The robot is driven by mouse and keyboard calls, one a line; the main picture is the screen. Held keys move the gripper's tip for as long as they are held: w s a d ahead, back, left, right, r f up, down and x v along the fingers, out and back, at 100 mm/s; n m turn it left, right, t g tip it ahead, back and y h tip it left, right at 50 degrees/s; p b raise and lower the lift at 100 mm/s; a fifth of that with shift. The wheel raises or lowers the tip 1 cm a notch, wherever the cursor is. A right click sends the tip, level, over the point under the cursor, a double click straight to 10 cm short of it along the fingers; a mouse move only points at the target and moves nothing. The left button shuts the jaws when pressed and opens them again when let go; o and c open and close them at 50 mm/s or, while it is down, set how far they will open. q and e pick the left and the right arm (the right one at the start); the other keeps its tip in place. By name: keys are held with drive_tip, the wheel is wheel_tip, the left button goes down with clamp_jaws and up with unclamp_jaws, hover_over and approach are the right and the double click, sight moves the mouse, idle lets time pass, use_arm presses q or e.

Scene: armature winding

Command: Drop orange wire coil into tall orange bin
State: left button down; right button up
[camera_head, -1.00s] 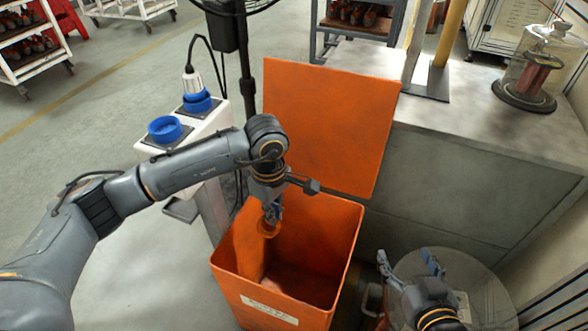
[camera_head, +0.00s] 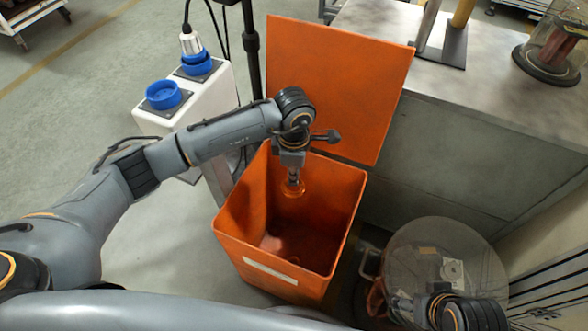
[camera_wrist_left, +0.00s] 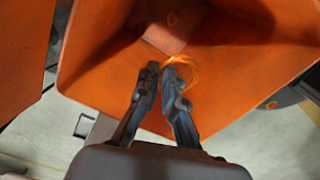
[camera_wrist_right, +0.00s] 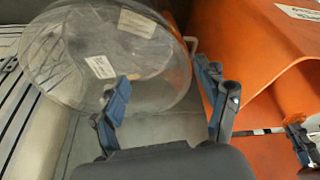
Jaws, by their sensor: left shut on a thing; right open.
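The tall orange bin (camera_head: 238,248) stands open in the head view, its lid (camera_head: 335,85) raised behind it. My left gripper (camera_head: 294,182) is over the bin's opening, pointing down. It is shut on the orange wire coil (camera_head: 291,192), a thin loop hanging at its fingertips. In the left wrist view the coil (camera_wrist_left: 192,68) shows beside the fingertips (camera_wrist_left: 162,68), with the bin's inside (camera_wrist_left: 100,60) behind. My right gripper (camera_wrist_right: 168,88) is open and empty beside the bin.
A clear round container (camera_wrist_right: 75,50) stands right of the bin in the head view, close to my right gripper. A white stand with blue cups (camera_head: 163,95) is left of the bin. A grey workbench (camera_head: 470,100) is behind at the right.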

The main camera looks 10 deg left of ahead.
use_arm(q)
drive_tip(key=shift+f+b, duration=0.45)
drive_tip(key=shift+f, duration=0.3)
use_arm(e)
drive_tip(key=shift+w+a+r+t+y, duration=0.2)
drive_tip(key=shift+w+t, duration=0.25)
drive_tip(key=shift+w, duration=0.45)
drive_tip(key=shift+w+a+r+t+y, duration=0.1)
drive_tip(key=shift+w+a+r+t, duration=0.35)
drive_tip(key=shift+w, duration=0.4)
drive_tip(key=shift+w+a+r+t+y, duration=0.15)
drive_tip(key=shift+w+t, duration=0.35)
drive_tip(key=shift+w, duration=0.4)
use_arm(q)
drive_tip(key=c, duration=1.4)
unclamp_jaws()
use_arm(e)
drive_tip(key=shift+f, duration=0.1)
use_arm(q)
wheel_tip(320, 180, up, 12)
